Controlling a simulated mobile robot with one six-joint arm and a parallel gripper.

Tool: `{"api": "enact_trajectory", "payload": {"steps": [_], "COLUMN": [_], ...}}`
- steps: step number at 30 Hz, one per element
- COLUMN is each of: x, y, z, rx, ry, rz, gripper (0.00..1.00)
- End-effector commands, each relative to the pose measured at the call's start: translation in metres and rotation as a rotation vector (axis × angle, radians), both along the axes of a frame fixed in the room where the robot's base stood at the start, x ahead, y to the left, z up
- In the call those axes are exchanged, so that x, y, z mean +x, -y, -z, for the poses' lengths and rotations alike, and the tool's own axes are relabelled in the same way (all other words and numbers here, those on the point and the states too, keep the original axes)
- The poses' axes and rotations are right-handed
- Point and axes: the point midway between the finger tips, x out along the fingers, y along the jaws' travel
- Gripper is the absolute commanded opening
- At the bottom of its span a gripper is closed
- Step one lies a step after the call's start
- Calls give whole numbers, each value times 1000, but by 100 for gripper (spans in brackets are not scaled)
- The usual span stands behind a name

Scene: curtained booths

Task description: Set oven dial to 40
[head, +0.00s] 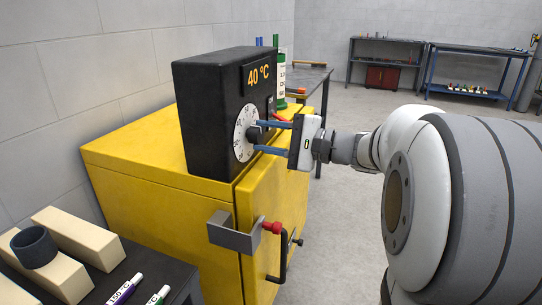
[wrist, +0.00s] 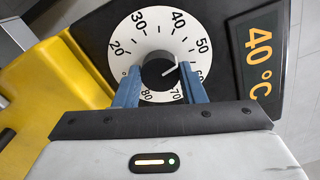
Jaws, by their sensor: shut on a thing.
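The oven dial is a white round face (wrist: 132,48) with black numbers, on a black control box (head: 205,95). In the head view its face (head: 241,134) is partly covered by my fingers. The black knob (wrist: 155,68) is at its centre, with a white pointer line that slants up and right, roughly toward the space between 50 and 60. The display (wrist: 259,65) reads 40 °C in orange. My gripper (wrist: 158,82) has its two blue fingers on either side of the knob, shut on it; it also shows in the head view (head: 258,138).
The box stands on a yellow oven (head: 140,175) with a door handle (head: 284,258) and a grey bracket (head: 233,235) in front. A dark table with cream blocks (head: 85,237) and markers is at lower left. Open floor lies to the right.

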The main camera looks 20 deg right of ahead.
Motion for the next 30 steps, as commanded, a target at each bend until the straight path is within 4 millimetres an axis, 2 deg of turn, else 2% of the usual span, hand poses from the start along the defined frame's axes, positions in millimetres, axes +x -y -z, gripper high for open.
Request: {"api": "enact_trajectory", "payload": {"steps": [1, 15, 30], "x": [-1, -1, -1], "y": [-2, -2, -2], "z": [8, 7, 3], "rx": [-29, -256, -350], "ry": [42, 353, 479], "rz": [-7, -6, -8], "gripper": [14, 14, 14]}}
